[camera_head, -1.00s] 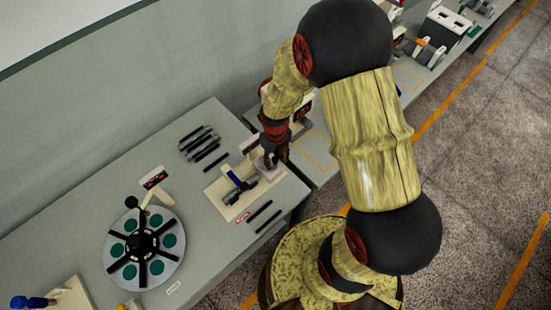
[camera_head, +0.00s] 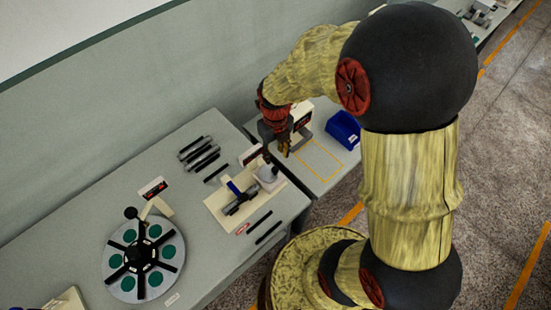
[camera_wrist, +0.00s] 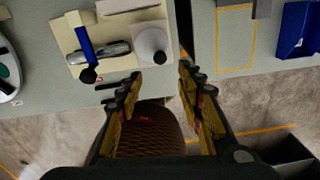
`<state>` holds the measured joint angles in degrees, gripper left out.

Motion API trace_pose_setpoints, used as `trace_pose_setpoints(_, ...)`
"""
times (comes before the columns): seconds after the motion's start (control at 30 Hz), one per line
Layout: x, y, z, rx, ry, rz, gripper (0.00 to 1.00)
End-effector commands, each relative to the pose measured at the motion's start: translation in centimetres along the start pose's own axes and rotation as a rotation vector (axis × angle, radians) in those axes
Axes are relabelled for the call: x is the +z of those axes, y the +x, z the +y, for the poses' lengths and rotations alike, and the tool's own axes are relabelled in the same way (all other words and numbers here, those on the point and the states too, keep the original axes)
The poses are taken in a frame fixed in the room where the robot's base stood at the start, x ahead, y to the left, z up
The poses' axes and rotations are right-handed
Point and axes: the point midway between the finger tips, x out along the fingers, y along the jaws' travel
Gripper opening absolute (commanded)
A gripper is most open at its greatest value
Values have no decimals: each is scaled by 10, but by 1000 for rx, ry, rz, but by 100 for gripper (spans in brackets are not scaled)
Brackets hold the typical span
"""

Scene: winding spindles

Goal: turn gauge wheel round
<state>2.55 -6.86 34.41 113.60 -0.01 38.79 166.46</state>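The most wheel-like thing is a round grey disc (camera_head: 140,256) with green circles and black spokes, lying on the bench at the left. A black knob (camera_head: 131,213) stands at its far edge. A sliver of what seems to be the disc shows at the left edge of the wrist view (camera_wrist: 6,88). My gripper (camera_head: 278,154) is far to the right of the disc, above the bench's right end. In the wrist view my gripper (camera_wrist: 161,76) has its fingers wide apart with nothing between them. A pale cone-shaped piece (camera_wrist: 152,44) is just beyond the fingertips.
A cream plate (camera_head: 216,203) carries a blue-handled clamp (camera_head: 234,187) and the cone. Black rods (camera_head: 200,153) lie behind it. A small sign (camera_head: 153,187) stands by the disc. A blue bin (camera_head: 343,130) and a yellow-outlined square are on the right bench. Bare bench separates disc and plate.

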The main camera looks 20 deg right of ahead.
Motion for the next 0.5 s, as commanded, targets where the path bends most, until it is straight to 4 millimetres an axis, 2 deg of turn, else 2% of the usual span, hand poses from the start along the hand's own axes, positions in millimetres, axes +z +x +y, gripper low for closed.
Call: trace_pose_setpoints(0.5,-2,-7,0,3,0,11,37)
